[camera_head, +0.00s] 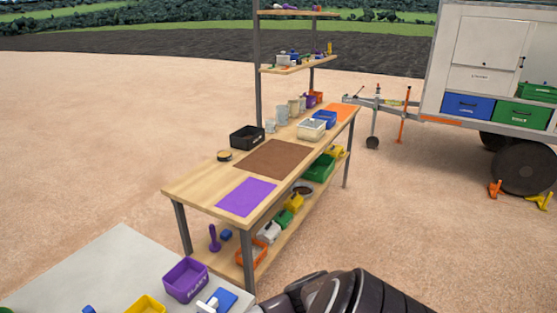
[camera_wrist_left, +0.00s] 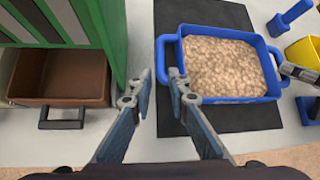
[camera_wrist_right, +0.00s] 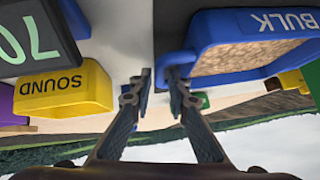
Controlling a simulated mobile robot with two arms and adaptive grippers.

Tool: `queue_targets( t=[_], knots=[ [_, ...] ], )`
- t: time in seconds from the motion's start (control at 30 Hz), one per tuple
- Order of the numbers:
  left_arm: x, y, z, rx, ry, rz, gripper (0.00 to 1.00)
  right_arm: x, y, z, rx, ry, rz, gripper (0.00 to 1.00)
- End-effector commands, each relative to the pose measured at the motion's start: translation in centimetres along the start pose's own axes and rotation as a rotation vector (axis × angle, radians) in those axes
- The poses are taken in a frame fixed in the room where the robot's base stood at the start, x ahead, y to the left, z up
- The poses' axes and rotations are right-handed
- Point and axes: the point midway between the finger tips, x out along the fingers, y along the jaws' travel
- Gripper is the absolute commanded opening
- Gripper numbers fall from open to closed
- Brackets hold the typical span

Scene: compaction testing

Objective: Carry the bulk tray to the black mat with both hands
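The bulk tray (camera_wrist_left: 224,92) is blue, filled with tan granular material, and lies over the black mat (camera_wrist_left: 175,112) in the left wrist view. I cannot tell if it touches the mat. The right wrist view shows the tray (camera_wrist_right: 235,25) with the word BULK. My left gripper (camera_wrist_left: 161,75) is open, its fingertips at the tray's left handle. My right gripper (camera_wrist_right: 161,74) is open, its fingertips close to a blue handle at the tray's other end. In the head view, neither the bulk tray nor the grippers can be seen.
A green cabinet with a brown drawer (camera_wrist_left: 60,75) stands left of the tray. A yellow SOUND bin (camera_wrist_right: 68,90) and a dark display (camera_wrist_right: 32,40) sit near my right gripper. A wooden workbench (camera_head: 178,192) and a purple bin (camera_head: 186,280) show ahead.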

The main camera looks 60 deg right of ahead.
Motion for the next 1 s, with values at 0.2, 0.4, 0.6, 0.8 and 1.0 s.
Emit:
queue_targets(
  t=[0.2, 0.4, 0.6, 0.8, 1.0],
  knots=[
    [0.0, 0.0, 0.0, 0.0, 0.0, 0.0, 0.16, -1.1, 0.0, 0.1, 0.0, -0.001, -0.001, 0.16],
    [0.0, 0.0, 0.0, 0.0, 0.0, 0.0, 0.16, -2.1, 0.0, 0.1, 0.0, -0.001, 0.0, 0.16],
    [0.0, 0.0, 0.0, 0.0, 0.0, 0.0, 0.16, -3.1, 0.0, 0.0, -0.001, 0.0, 0.0, 0.16],
    [0.0, 0.0, 0.0, 0.0, 0.0, 0.0, 0.16, -3.9, 0.0, 0.1, -0.001, -0.001, 0.0, 0.16],
    [0.0, 0.0, 0.0, 0.0, 0.0, 0.0, 0.16, -4.0, 0.0, 0.0, 0.0, 0.0, 0.0, 0.16]
  ],
)
